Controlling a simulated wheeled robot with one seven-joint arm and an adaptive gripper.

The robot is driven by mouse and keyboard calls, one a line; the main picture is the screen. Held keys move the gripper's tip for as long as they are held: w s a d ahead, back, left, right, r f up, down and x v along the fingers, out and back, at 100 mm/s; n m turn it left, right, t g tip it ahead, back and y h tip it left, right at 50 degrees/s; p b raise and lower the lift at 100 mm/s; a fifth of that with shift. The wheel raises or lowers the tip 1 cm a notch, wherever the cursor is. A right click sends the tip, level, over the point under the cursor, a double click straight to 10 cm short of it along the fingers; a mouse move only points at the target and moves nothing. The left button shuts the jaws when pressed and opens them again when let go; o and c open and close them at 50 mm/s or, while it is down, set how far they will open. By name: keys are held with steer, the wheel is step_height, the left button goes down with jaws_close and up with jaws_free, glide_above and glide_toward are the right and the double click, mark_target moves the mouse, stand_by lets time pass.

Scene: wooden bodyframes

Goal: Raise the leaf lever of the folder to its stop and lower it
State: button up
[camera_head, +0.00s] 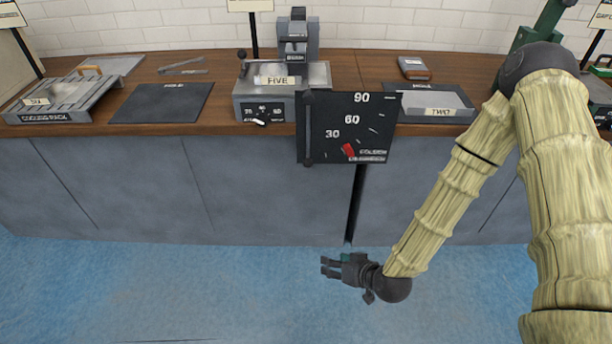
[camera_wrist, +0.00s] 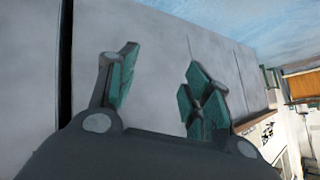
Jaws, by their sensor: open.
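A black dial panel (camera_head: 347,127) on a post stands in front of the bench, marked 30, 60 and 90. My gripper (camera_head: 326,266) is open and empty, low in front of the bench, below the panel. Its teal-padded fingers (camera_wrist: 160,85) show apart in the wrist view.
The wooden bench (camera_head: 225,100) also holds a cooling rack (camera_head: 62,95) at left, a dark mat (camera_head: 163,102) and a tray (camera_head: 432,100) at right. The panel's post (camera_head: 355,205) stands close to my gripper. The blue floor (camera_head: 150,290) is clear.

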steer(key=w+a+r+n+t+y+b, duration=0.1)
steer(key=w+r+t+b, duration=0.15)
steer(key=w, duration=0.25)
steer(key=w+a+r+t+y+b, duration=0.1)
steer(key=w+r, duration=0.2)
steer(key=w, duration=0.2)
steer(key=n+t+y+b, duration=0.1)
steer(key=t+y+b, duration=0.1)
steer(key=t, duration=0.2)
glide_toward(311, 166)
steer(key=x, duration=1.1)
steer(key=shift+w+a+f+b, duration=0.1)
steer(key=shift+w+a+b, duration=0.1)
steer(key=shift+b, duration=0.15)
steer(key=shift+d, duration=0.1)
jaws_close()
